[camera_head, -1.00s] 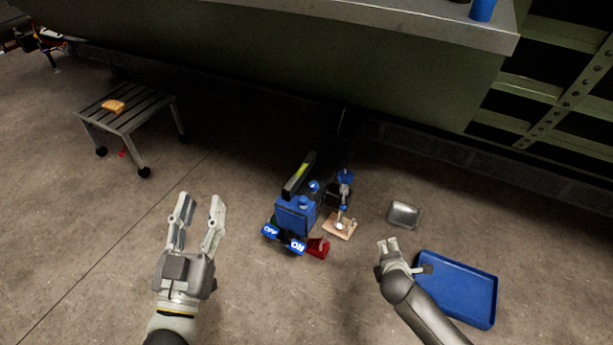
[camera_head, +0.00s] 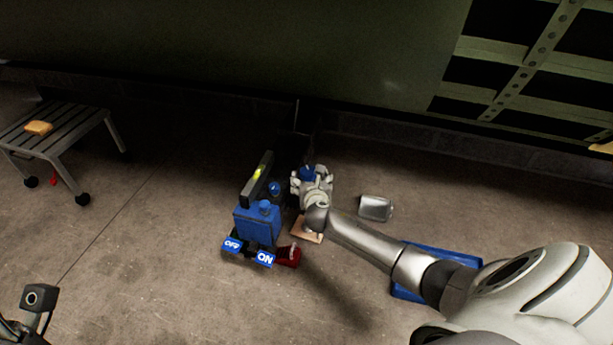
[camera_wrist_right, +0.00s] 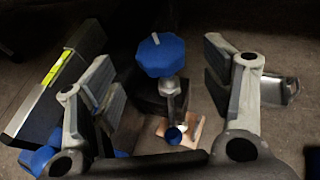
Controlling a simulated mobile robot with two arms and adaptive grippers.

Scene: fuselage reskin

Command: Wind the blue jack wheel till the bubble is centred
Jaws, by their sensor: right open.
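The blue jack wheel (camera_wrist_right: 161,55) is a lobed knob with a pale mark, on top of an upright metal jack post. In the right wrist view it stands between the spread fingers of my right gripper (camera_wrist_right: 163,90), which is open and touches nothing that I can see. In the head view my right gripper (camera_head: 309,183) covers most of the jack, with a bit of the blue wheel (camera_head: 307,171) showing behind it. The level (camera_head: 257,178) is a dark bar with a yellow-green vial (camera_wrist_right: 57,69); I cannot make out where the bubble lies.
A metal tin (camera_head: 376,207) and a blue tray (camera_head: 437,254) lie right. A slatted stool (camera_head: 62,126) stands left.

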